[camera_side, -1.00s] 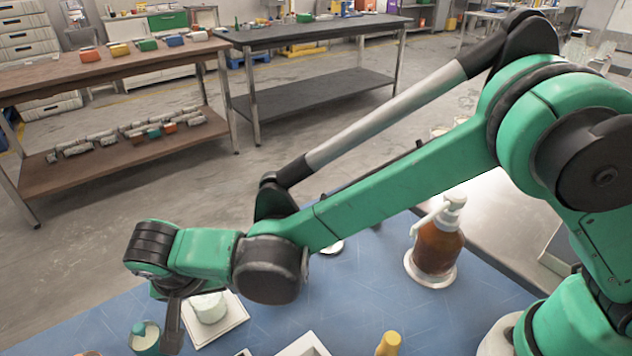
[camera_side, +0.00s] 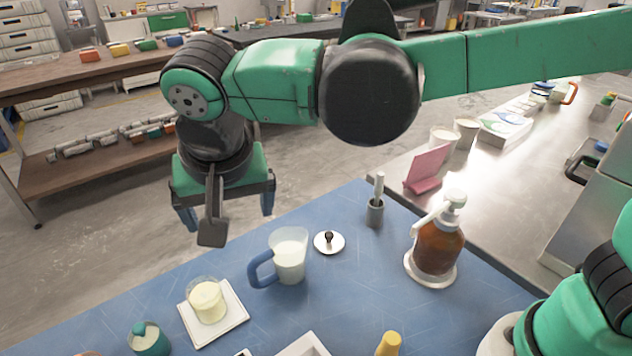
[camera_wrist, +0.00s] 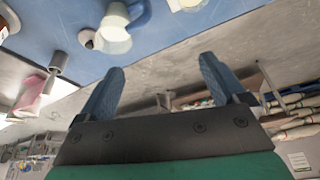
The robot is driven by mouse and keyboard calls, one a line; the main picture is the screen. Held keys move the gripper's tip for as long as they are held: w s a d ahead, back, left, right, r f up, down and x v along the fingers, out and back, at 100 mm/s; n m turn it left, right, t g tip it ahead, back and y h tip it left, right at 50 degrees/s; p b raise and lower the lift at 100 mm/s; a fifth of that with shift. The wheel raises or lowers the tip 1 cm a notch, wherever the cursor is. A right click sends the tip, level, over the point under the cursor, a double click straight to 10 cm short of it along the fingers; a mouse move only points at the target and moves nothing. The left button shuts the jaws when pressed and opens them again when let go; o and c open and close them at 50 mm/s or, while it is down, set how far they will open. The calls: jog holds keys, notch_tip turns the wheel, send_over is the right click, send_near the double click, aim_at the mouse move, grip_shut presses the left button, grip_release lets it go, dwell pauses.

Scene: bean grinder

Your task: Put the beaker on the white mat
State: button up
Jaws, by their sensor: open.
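A clear glass beaker (camera_side: 207,301) with pale cream contents stands upright on the square white mat (camera_side: 232,325), on the blue tabletop. My gripper (camera_side: 229,217) is raised above the table's far edge, behind and above the beaker and clearly apart from it. Its two blue fingers are spread, with nothing between them. The wrist view also shows the open fingers (camera_wrist: 162,68) empty, with grey floor behind them. In that view only a pale corner shows at the top edge, too cropped to tell whether it is the mat.
A blue-handled jug (camera_side: 289,258) stands right of the mat, with a round lid (camera_side: 329,242) beside it. A grey cup (camera_side: 375,212), an amber pump bottle (camera_side: 438,248), a teal cup (camera_side: 150,338) and a yellow-topped item (camera_side: 389,344) stand around. Blue table shows between them.

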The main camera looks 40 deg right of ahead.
jog(key=s+d+f+n+t, duration=0.1)
jog(key=s+d, duration=0.1)
jog(key=d, duration=0.9)
jog(key=s+d+f+n+t+y, duration=0.1)
jog(key=s+d+n+t, duration=0.1)
jog(key=d, duration=0.8)
jog(key=shift+s+d+f+n, duration=0.25)
jog(key=shift+s+d+n, duration=0.1)
jog(key=shift+s, duration=0.4)
